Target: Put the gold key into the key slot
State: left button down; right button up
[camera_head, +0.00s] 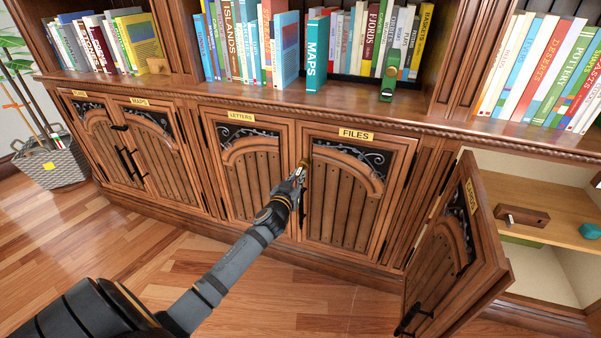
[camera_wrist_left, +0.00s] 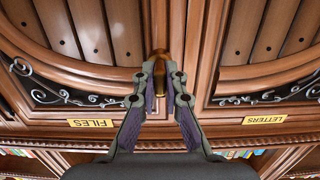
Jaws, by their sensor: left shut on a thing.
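My left gripper (camera_head: 300,170) reaches the upper left edge of the door labelled FILES (camera_head: 345,200), by the gap beside the LETTERS door (camera_head: 252,180). In the left wrist view its fingers (camera_wrist_left: 161,80) are closed around a small gold piece, the gold key (camera_wrist_left: 158,56), at the strip between the two doors. Most of the key is hidden by the fingers. I cannot make out the key slot apart from the key and fingertips. My right gripper is not in view.
An open cabinet door (camera_head: 455,255) swings out at the right, showing a shelf with a brown block (camera_head: 522,215) and a teal object (camera_head: 590,231). Books line the ledge above. A woven basket (camera_head: 52,166) stands at the left. The floor in front is clear.

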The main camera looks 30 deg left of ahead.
pick_arm(q)
jog(key=shift+f+b+v, duration=0.2)
jog(key=shift+b+v, duration=0.05)
jog(key=shift+v, duration=0.6)
jog(key=shift+f+b+v, duration=0.15)
jog(key=shift+b+v, duration=0.1)
jog(key=shift+v, duration=0.6)
jog(key=shift+f+b+v, duration=0.2)
jog(key=shift+b+v, duration=0.05)
jog(key=shift+v, duration=0.6)
jog(key=f+b+v, duration=0.1)
jog(key=f+v, duration=0.1)
jog(key=v, duration=0.8)
